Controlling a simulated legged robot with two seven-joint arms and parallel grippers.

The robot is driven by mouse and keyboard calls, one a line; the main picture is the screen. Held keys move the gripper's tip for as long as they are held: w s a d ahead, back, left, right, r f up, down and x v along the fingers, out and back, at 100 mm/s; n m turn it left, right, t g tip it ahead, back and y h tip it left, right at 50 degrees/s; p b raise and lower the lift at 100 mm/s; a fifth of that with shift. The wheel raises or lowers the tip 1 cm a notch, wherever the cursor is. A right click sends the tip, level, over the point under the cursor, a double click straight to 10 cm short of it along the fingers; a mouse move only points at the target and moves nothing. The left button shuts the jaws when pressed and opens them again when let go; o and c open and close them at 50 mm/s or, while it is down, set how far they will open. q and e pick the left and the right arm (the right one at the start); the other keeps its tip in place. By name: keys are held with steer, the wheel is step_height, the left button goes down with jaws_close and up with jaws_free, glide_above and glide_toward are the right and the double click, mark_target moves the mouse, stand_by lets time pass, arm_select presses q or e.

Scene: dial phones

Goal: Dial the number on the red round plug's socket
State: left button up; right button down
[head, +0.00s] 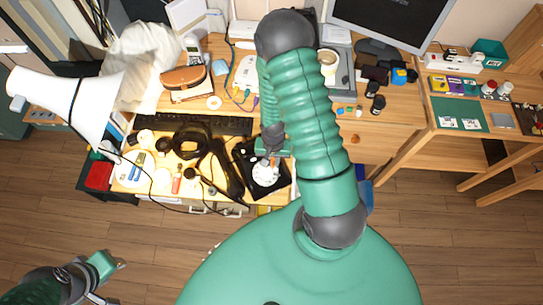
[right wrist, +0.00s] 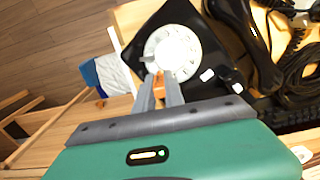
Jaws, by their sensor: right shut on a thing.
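A black phone (head: 245,153) with a white round dial (head: 266,173) stands at the front of the lit desk. Its dial (right wrist: 172,52) shows clearly in the right wrist view. A black handset (right wrist: 243,40) lies beside the base. My right gripper (head: 272,158) is at the dial's edge, shut on a small orange thing (right wrist: 159,84); contact with the dial is unclear. My left gripper (head: 112,278) hangs low at the left, away from the desk; its jaw state is unclear. A white unit (head: 243,72) with thin coloured cables stands behind. I cannot make out a red round plug or number.
A dark keyboard (head: 225,124) lies behind the phone. Headphones and cables crowd the desk to its left. A white lamp (head: 75,100) stands at the far left. A monitor (head: 390,22) is at the back. A side table (head: 468,107) stands right. The wooden floor is open.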

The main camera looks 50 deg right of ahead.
steer(key=shift+s+f, duration=0.1)
steer(key=shift+s, duration=0.15)
steer(key=shift+s+a+f, duration=0.2)
steer(key=shift+s+f, duration=0.05)
steer(key=shift+s, duration=0.3)
steer(key=shift+s+a+f, duration=0.1)
steer(key=shift+s+a, duration=0.05)
steer(key=shift+s+a+r+p, duration=0.1)
steer(key=shift+s+r+p, duration=0.1)
steer(key=shift+r+p, duration=0.2)
steer(key=shift+s+a+r+p, duration=0.15)
steer(key=shift+r+p, duration=0.15)
steer(key=shift+r, duration=0.2)
steer(key=shift+d, duration=0.1)
steer(key=shift+f, duration=0.1)
steer(key=shift+w, duration=0.1)
